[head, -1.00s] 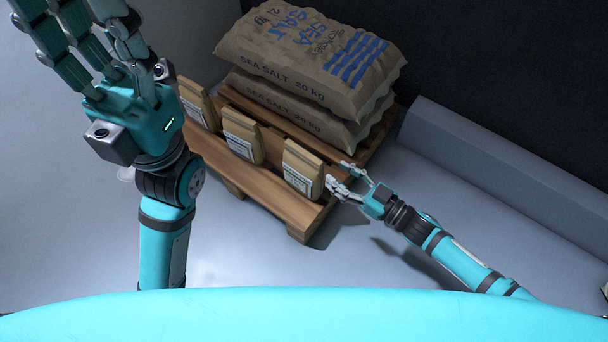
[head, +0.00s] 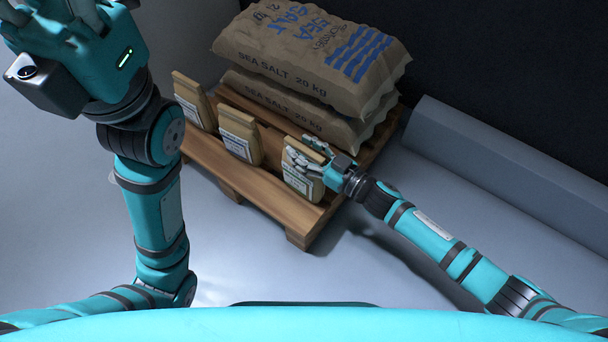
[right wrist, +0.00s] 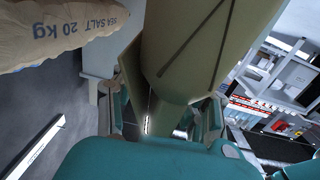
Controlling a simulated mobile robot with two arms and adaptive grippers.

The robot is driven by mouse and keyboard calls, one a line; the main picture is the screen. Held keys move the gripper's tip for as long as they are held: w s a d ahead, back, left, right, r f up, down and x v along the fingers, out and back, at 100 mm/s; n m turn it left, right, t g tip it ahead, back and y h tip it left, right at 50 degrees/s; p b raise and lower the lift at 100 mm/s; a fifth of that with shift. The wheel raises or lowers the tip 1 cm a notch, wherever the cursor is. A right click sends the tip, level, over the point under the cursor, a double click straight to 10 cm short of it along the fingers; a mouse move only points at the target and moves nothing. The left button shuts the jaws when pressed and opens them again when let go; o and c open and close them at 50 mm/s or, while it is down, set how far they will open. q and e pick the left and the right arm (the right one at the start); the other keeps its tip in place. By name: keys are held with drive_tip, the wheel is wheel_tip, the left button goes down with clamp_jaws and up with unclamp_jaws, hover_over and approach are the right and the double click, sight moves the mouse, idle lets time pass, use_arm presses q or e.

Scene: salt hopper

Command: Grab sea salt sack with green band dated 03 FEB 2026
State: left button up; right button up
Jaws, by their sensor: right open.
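Three small tan sacks with white labels stand in a row on the pallet's front edge: a left sack (head: 192,102), a middle sack (head: 239,137) and a right sack (head: 300,180). Their dates and band colours are too small to read. My right gripper (head: 310,158) is open, with its fingers around the upper part of the right sack. In the right wrist view a large olive-tan surface (right wrist: 195,50), apparently this sack, fills the space between the fingers (right wrist: 168,118). My left gripper (head: 55,35) is at the top left, partly cut off, away from the sacks.
Two big sea salt sacks (head: 300,60) are stacked behind the small ones on the wooden pallet (head: 225,170). A grey ledge (head: 490,160) runs along the dark wall at right. The floor in front of the pallet is clear. Shelving (right wrist: 285,70) shows in the wrist view.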

clamp_jaws()
idle(0.3)
drive_tip(key=shift+r, duration=0.2)
drive_tip(key=shift+r, duration=0.15)
